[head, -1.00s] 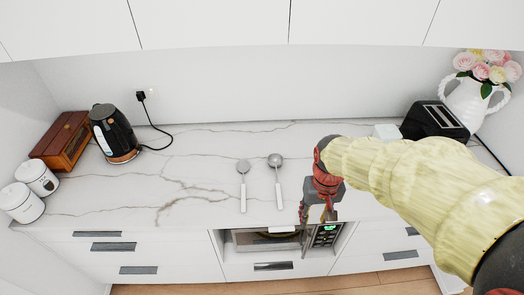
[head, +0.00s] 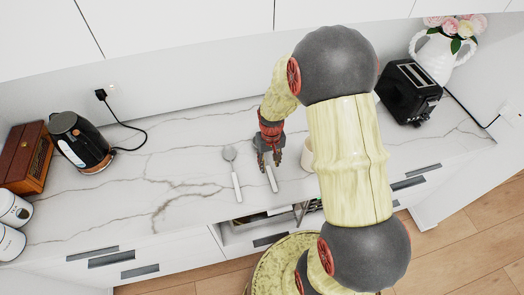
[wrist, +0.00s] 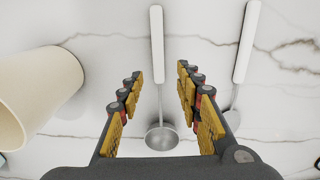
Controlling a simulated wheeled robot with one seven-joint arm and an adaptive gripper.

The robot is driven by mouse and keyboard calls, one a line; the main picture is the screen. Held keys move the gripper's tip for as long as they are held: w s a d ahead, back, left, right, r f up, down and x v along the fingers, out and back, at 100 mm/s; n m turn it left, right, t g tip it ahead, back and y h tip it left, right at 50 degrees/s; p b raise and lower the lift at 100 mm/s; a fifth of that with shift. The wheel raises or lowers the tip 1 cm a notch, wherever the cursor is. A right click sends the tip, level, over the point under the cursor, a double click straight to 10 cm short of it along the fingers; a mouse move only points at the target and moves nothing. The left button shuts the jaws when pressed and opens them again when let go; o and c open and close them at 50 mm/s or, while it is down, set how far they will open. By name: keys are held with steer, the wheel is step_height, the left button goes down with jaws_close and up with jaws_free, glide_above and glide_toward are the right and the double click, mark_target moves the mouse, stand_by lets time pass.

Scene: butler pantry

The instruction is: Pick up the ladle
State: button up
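The ladle (wrist: 161,139) lies flat on the marble counter, with a round grey metal bowl and a long white handle. In the wrist view it runs between the two fingers of my gripper (wrist: 160,78), its handle reaching past the fingertips. My gripper is open and points down over the ladle. In the head view my gripper (head: 269,161) hides the ladle's bowl, and only the lower white handle (head: 272,180) shows. I cannot tell whether the fingers are low enough to straddle the handle.
A similar spoon (head: 234,172) lies left of the ladle in the head view. A cream cup (head: 307,155) stands close on its right. A black kettle (head: 80,142) and wooden box (head: 24,158) are at the left, a black toaster (head: 408,92) at the right. The left-middle counter is clear.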

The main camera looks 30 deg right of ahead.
mark_target(270, 172)
steer(key=f, duration=0.4)
steer(key=shift+s+f, duration=0.25)
steer(key=shift+f, duration=0.15)
steer(key=shift+c, duration=0.5)
steer(key=c, duration=0.8)
jaws_close()
